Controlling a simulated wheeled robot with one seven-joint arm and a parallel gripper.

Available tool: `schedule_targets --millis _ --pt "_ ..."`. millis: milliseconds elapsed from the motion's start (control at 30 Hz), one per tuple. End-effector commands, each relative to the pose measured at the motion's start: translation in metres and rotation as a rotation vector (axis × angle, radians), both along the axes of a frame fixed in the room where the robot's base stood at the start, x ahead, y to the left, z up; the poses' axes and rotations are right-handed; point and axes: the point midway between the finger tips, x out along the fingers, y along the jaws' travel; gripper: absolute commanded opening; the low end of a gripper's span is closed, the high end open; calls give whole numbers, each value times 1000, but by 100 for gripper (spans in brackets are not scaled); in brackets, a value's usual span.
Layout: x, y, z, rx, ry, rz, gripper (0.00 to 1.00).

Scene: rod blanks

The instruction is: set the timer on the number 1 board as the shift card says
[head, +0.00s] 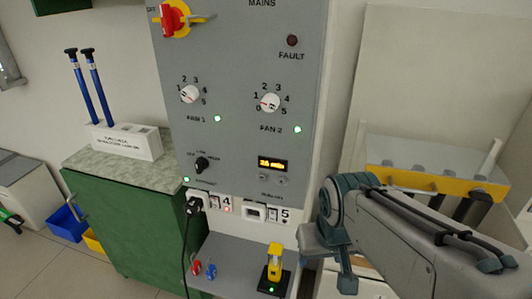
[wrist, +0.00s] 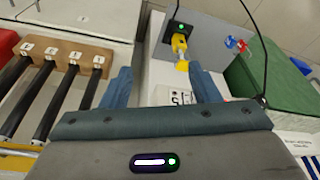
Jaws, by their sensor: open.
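The grey board (head: 237,100) stands upright in the middle of the head view. Its timer display (head: 272,164) is lit orange at the lower right; the digits are too small to read surely. Small round buttons (head: 272,178) sit just under it. No board number or shift card can be made out. My gripper (head: 333,270) is low and to the right of the board, apart from it. In the wrist view my gripper (wrist: 162,85) is open, with nothing between its fingers.
The board carries a red mains switch (head: 173,18), fan dials (head: 190,94) and a black knob (head: 202,164). Sockets marked 4 and 5 lie below, one with a black plug (head: 194,205). A yellow device (head: 275,262) stands on the shelf. A green cabinet (head: 125,215) is left.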

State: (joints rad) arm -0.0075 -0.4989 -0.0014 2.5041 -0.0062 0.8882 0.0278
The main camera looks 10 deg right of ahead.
Motion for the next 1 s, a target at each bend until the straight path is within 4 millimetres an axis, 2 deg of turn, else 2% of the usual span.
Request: schedule_targets --millis 33,100,200,1000 --pt "0 0 0 0 0 0 42" --pt "0 0 0 0 0 0 23" --pt "0 0 0 0 0 0 0" --pt "0 0 0 0 0 0 0"
